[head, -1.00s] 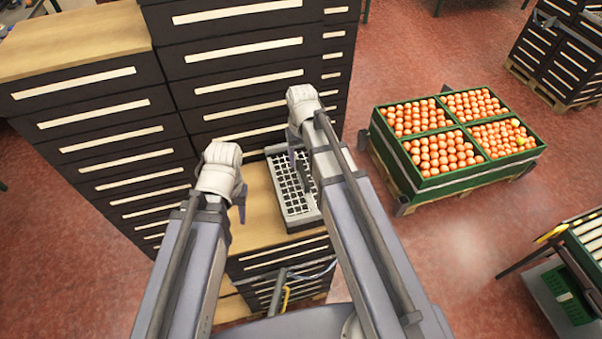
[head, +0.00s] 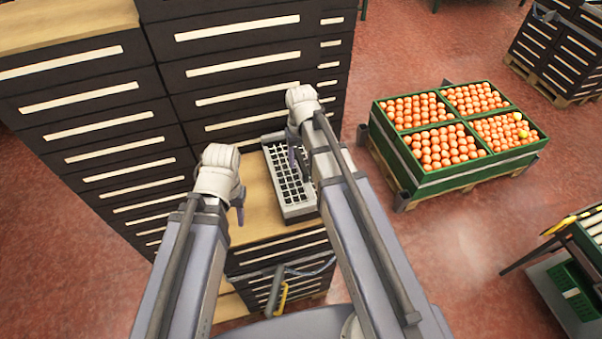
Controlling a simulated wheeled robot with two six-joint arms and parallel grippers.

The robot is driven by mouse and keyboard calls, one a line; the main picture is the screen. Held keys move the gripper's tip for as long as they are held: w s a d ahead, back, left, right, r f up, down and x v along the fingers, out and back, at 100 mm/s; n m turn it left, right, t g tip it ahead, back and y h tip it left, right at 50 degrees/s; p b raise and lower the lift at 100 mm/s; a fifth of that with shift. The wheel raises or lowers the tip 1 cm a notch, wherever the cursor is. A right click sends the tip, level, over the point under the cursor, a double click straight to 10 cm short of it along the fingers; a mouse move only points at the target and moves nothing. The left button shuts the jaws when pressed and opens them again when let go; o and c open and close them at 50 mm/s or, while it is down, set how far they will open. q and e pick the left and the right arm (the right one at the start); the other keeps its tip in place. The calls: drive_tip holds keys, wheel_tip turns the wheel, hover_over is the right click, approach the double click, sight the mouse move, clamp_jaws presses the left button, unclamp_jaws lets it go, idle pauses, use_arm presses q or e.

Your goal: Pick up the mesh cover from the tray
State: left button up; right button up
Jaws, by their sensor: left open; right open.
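A grey tray (head: 299,213) sits on a wooden-topped surface between my arms. The mesh cover (head: 289,184), a black-and-white grid, lies on the tray; its right part is hidden behind my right arm. My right gripper (head: 297,158) is over the far half of the tray, pointing down and open; I cannot tell its height above the mesh. My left gripper (head: 239,211) is open and empty, left of the tray and apart from it.
Tall dark drawer cabinets (head: 105,150) stand at the left and behind the tray. Some bare wooden top (head: 262,215) shows left of the tray. Red floor (head: 440,260) is open at the right.

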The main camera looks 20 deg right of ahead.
drive_tip(key=shift+f+b, duration=0.35)
drive_tip(key=shift+f, duration=0.45)
drive_tip(key=shift+r, duration=0.1)
drive_tip(key=shift+c, duration=0.4)
clamp_jaws()
